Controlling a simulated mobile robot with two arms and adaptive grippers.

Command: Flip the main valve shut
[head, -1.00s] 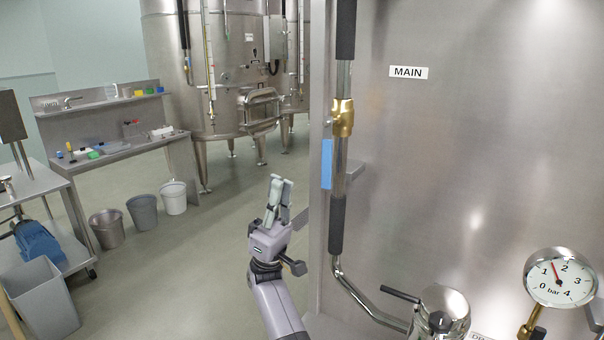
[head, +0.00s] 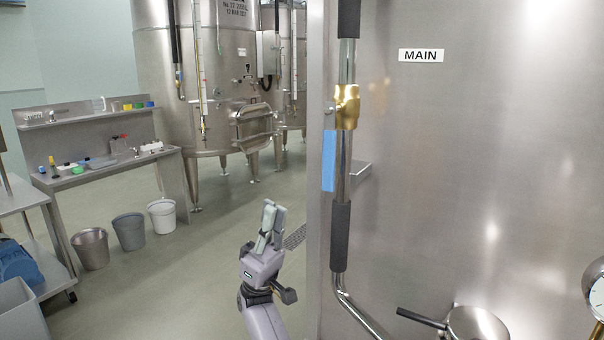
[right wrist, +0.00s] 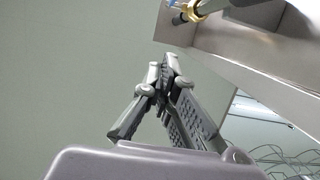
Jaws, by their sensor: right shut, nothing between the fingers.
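The main valve (head: 347,107) is a brass body on a vertical steel pipe, left of a white MAIN label (head: 420,55) on the steel panel. Its flat blue lever (head: 329,161) hangs straight down alongside the pipe, at the panel's left edge. My right gripper (head: 271,212) is shut and empty, fingers pointing up. In the head view it appears below and left of the lever, apart from it. Its shut fingertips (right wrist: 165,68) also show in the right wrist view, with a brass fitting (right wrist: 202,8) at the top. My left gripper is out of view.
Black sleeves (head: 340,236) cover parts of the pipe above and below the valve. A steel fitting with a black handle (head: 421,318) is at the bottom, with a gauge cut off at right. A bench (head: 110,168), bins (head: 129,231) and another vat (head: 215,80) stand left. Open floor lies between.

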